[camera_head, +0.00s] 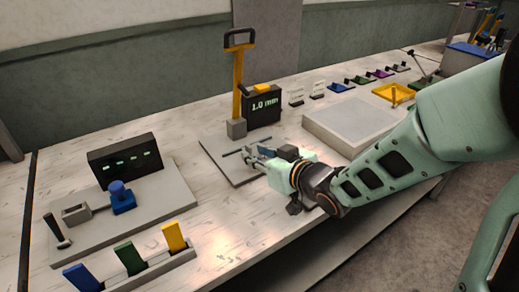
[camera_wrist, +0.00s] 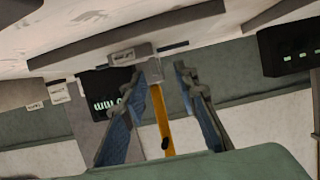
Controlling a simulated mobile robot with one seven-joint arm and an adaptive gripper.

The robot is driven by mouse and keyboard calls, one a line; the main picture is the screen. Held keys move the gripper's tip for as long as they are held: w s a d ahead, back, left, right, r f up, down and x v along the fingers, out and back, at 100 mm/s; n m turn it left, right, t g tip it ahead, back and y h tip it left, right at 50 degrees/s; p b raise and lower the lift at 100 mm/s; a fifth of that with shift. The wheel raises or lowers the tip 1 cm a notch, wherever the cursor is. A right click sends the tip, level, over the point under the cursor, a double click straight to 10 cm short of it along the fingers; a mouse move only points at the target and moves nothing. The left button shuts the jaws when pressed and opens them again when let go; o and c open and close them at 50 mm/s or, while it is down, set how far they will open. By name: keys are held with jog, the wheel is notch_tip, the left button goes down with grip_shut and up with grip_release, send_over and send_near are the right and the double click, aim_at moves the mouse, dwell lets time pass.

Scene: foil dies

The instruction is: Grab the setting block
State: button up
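No part is clearly readable as the setting block, so I cannot tell which one it is. A grey block (camera_head: 236,128) sits at the foot of a yellow upright with a black handle (camera_head: 239,75). My gripper (camera_head: 250,152) is low over a grey plate (camera_head: 212,150), in front of that upright. In the wrist view, the two blue-padded fingers (camera_wrist: 167,72) stand apart with the yellow post (camera_wrist: 163,125) showing beyond the gap. I see nothing held between them. A small grey labelled piece (camera_wrist: 132,55) lies near the fingertips.
A black display reading 1.0 mm (camera_head: 262,105) stands behind my gripper. Blue (camera_head: 82,278), green (camera_head: 130,258) and yellow (camera_head: 174,237) upright pieces stand in a front-left rack. A thick pale slab (camera_head: 350,122) is to the right. Bare bench (camera_head: 225,215) lies in front.

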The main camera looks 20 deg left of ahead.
aim_at(248, 146)
jog(key=shift+w+r+b+x, duration=0.1)
jog(key=shift+w+b+x, duration=0.05)
jog(key=shift+x, duration=0.75)
jog(key=shift+w+r+b+x, duration=0.1)
jog(key=shift+b+x, duration=0.05)
jog(key=shift+x, duration=0.8)
jog(key=shift+w+r+b+x, duration=0.1)
jog(key=shift+w+b+x, duration=0.05)
jog(key=shift+x, duration=0.75)
jog(key=shift+d, duration=0.2)
jog(key=shift+c, duration=0.3)
grip_shut()
jog(key=shift+r, duration=0.15)
